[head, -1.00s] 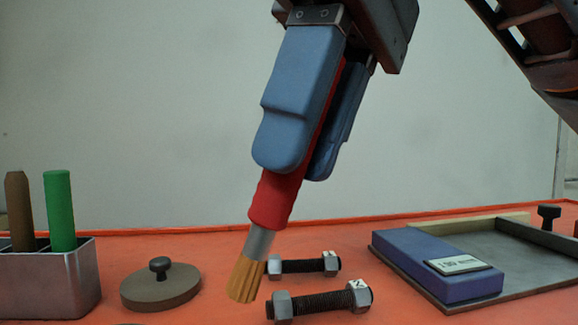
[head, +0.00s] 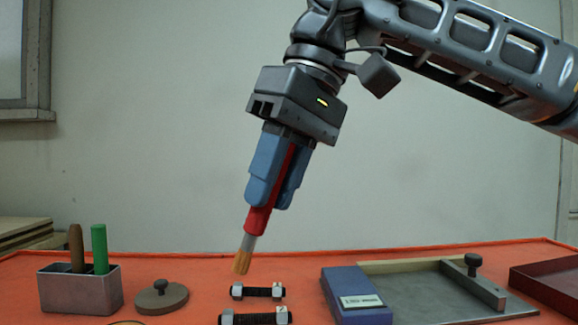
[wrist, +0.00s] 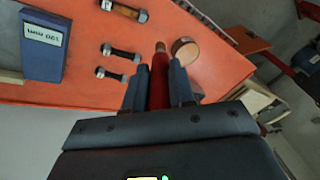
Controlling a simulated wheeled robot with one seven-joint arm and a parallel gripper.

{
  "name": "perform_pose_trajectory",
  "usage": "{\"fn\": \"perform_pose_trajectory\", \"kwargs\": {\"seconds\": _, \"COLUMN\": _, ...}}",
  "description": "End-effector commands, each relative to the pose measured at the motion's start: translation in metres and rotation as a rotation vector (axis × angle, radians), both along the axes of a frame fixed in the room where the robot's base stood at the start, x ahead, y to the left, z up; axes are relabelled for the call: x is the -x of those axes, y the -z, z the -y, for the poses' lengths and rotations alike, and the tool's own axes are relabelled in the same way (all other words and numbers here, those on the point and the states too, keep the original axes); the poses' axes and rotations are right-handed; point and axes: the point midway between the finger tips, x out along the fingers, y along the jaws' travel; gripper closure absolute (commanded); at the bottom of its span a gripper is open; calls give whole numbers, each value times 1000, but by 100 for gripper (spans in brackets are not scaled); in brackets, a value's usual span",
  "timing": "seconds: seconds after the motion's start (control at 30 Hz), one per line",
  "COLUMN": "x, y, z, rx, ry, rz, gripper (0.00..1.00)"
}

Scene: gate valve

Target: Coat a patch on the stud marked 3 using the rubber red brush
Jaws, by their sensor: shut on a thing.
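My gripper (head: 270,203) is shut on the red-handled brush (head: 257,221), which points down and tilts toward the lower left. Its tan bristles (head: 242,262) are in the air above and left of the far stud (head: 264,292). Another stud (head: 250,319) lies in front of it, cut by the lower edge. Both are dark threaded rods with pale nuts at the ends. The wrist view shows three studs, the far one (wrist: 112,74), a middle one (wrist: 122,53) and another near the top (wrist: 124,10). Their number marks are too small to read surely.
A metal holder (head: 82,293) with a brown and a green stick stands left. A round lid with a knob (head: 160,298) lies beside it. A blue block (head: 345,290) with a label rests by a grey tray (head: 425,290) at right. A dark red tray (head: 545,285) is farther right.

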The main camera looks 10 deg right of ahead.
Motion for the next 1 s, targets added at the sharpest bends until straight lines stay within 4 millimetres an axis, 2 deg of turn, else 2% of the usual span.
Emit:
{"fn": "perform_pose_trajectory", "kwargs": {"seconds": 0.17, "x": -4, "y": 7, "z": 0, "rx": 2, "ry": 1, "rz": 2, "gripper": 100}}
{"fn": "perform_pose_trajectory", "kwargs": {"seconds": 0.6, "x": -3, "y": 48, "z": 0, "rx": 2, "ry": 1, "rz": 2, "gripper": 100}}
{"fn": "perform_pose_trajectory", "kwargs": {"seconds": 1.0, "x": -3, "y": 50, "z": 0, "rx": 2, "ry": 1, "rz": 2, "gripper": 100}}
